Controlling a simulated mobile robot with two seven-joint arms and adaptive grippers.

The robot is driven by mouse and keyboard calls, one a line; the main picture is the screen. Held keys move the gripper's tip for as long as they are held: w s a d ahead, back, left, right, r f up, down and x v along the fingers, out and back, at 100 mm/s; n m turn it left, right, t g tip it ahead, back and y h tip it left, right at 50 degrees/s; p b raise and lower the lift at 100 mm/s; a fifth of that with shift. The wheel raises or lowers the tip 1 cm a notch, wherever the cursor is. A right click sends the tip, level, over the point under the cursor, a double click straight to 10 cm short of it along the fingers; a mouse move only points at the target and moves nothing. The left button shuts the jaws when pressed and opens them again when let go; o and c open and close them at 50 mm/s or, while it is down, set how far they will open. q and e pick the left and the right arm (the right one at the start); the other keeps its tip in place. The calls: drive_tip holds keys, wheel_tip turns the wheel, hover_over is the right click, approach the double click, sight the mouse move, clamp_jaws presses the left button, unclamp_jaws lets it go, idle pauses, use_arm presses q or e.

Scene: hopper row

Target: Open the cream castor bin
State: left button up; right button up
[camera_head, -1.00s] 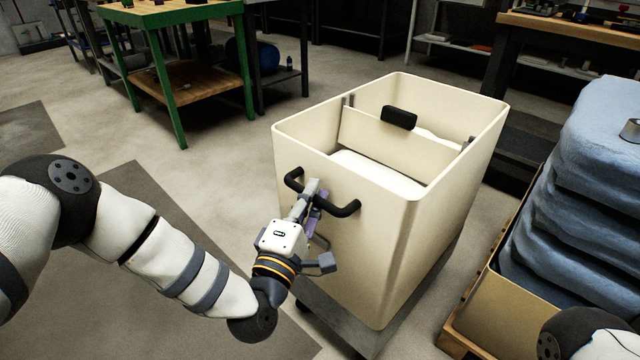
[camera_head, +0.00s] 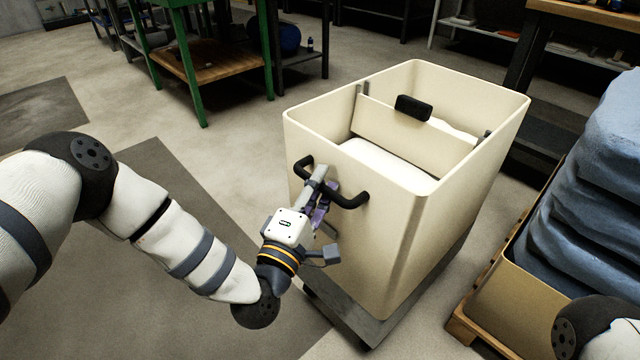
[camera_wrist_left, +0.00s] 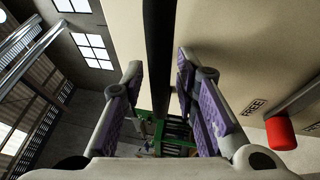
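The cream castor bin (camera_head: 425,235) stands right of centre in the head view on a grey wheeled base (camera_head: 370,325). Its top is open, showing an inner panel (camera_head: 385,120) with a black grip (camera_head: 413,107). A black bar handle (camera_head: 349,198) sticks out of its near side. My left gripper (camera_head: 320,180) is at this handle. In the left wrist view its purple-padded fingers (camera_wrist_left: 160,85) stand apart on either side of the dark handle bar (camera_wrist_left: 159,50), with narrow gaps visible. My right gripper is out of view.
A red-tipped lever (camera_wrist_left: 280,132) beside a "FREE" label shows in the wrist view. A crate (camera_head: 520,305) of blue sacks (camera_head: 580,200) stands close right of the bin. A green table (camera_head: 190,60) stands behind left. Floor at left is clear.

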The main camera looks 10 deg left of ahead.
use_arm(q)
drive_tip(key=v, duration=1.2)
